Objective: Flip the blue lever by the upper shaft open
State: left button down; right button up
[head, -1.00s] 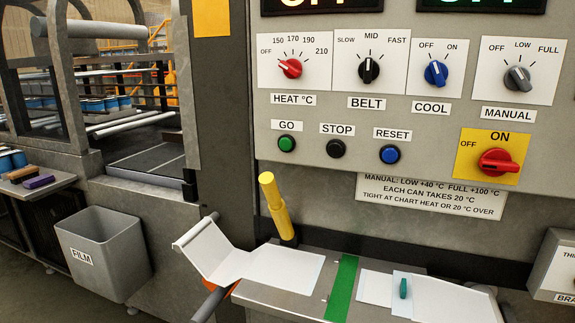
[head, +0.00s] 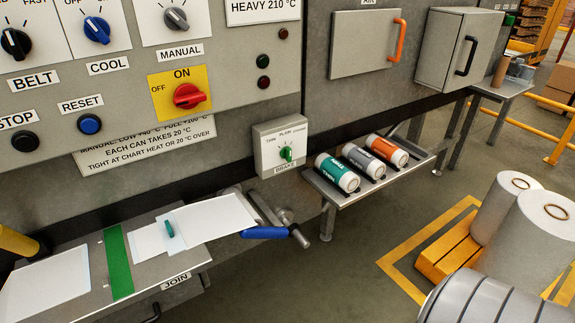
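The blue lever (head: 264,232) lies roughly level at the right end of the join table, below the brake box. Beside it is a metal shaft end (head: 299,236) with a grey bracket (head: 262,208) behind. How the lever is joined to the shaft is too small to tell. A white film sheet (head: 212,218) runs over the table toward the bracket. Neither of my grippers shows in the head view.
The brake box (head: 281,150) with a green knob hangs above the lever. A shelf (head: 345,197) with several labelled rolls stands to its right. White rolls (head: 540,235) stand at the far right. Open floor (head: 345,275) lies in front of the lever.

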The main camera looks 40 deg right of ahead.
aim_at(254, 232)
jog(key=z, duration=1.1)
